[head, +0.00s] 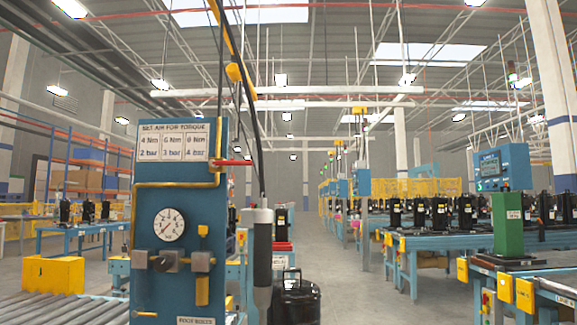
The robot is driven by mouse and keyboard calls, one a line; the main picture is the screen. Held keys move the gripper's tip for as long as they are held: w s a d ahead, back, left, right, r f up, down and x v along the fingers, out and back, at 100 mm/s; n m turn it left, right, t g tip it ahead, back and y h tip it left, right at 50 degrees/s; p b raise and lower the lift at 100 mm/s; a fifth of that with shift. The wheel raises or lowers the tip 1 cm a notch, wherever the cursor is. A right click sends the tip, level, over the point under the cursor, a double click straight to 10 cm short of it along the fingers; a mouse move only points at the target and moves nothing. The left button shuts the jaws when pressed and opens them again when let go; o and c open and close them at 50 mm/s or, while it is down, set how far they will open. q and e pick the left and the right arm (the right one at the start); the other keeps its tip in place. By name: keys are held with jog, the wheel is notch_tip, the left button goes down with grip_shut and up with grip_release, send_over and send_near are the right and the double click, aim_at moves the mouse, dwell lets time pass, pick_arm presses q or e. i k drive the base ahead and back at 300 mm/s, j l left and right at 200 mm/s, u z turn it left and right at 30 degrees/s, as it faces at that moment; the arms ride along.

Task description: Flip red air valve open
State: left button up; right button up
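A blue panel (165,110) stands left of centre in the head view. A red lever (235,162) sits at its upper right, lying level and pointing right past the panel's edge. It is the only red handle I see on the panel, next to the end of a yellow pipe (170,184). A round white gauge (169,224) is on the panel below, with its needle toward the lower left. A sign on top reads "SET AIR FOR TORQUE" (173,142). Neither of my grippers is in view.
A roller conveyor (60,308) lies at lower left. Blue benches with black compressors stand at right, and open floor (350,285) lies between.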

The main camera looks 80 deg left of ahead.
aim_at(214, 163)
jog(key=u, duration=2.85)
jog(key=k+j+z, duration=0.1)
jog(key=j+z, duration=0.15)
jog(key=k+j+z, duration=0.2)
jog(key=i, duration=0.1)
